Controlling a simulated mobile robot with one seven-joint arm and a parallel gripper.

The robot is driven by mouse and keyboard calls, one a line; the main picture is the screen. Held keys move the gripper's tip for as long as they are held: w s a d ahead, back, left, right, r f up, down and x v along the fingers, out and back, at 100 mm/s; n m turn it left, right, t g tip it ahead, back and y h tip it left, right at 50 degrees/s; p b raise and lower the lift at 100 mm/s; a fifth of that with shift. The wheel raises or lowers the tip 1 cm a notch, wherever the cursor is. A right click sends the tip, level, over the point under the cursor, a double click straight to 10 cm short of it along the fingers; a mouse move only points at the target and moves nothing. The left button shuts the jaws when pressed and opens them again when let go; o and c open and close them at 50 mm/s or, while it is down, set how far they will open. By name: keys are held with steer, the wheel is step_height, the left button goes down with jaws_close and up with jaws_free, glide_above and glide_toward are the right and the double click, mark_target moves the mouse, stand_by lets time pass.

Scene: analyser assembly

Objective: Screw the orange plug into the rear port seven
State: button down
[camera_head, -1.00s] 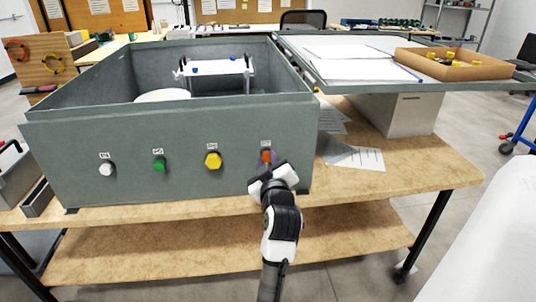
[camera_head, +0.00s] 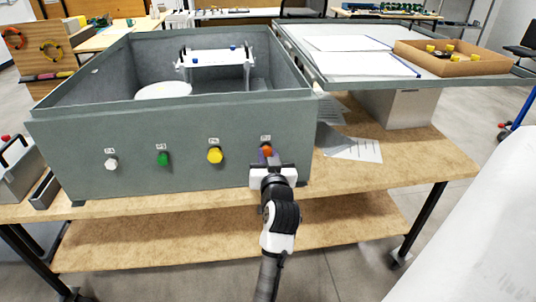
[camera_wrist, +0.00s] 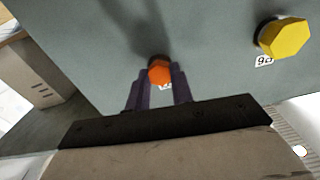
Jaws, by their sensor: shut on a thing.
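The orange plug (camera_head: 265,150) is at the rightmost port on the front-facing wall of the grey analyser housing (camera_head: 130,135). It also shows in the wrist view (camera_wrist: 159,70), between the two dark fingers of my gripper (camera_wrist: 160,84). My gripper, also in the head view (camera_head: 268,158), is shut on the plug right at the wall. The port behind the plug is hidden, so I cannot tell how deep it sits. Its label is mostly covered.
Yellow (camera_head: 215,155), green (camera_head: 163,159) and white (camera_head: 111,164) plugs sit in the ports to the left. A cardboard tray (camera_head: 455,66) rests on the grey lid panel at right. Papers (camera_head: 355,149) lie on the wooden bench (camera_head: 400,168).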

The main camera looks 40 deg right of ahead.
steer(key=shift+r+m+p, duration=0.1)
steer(key=shift+m+p, duration=0.75)
steer(key=shift+m, duration=0.35)
steer(key=m+p, duration=0.2)
steer(key=m, duration=0.1)
steer(key=shift+m, duration=0.4)
steer(key=c, duration=1.1)
jaws_free()
steer(key=shift+v, duration=3.5)
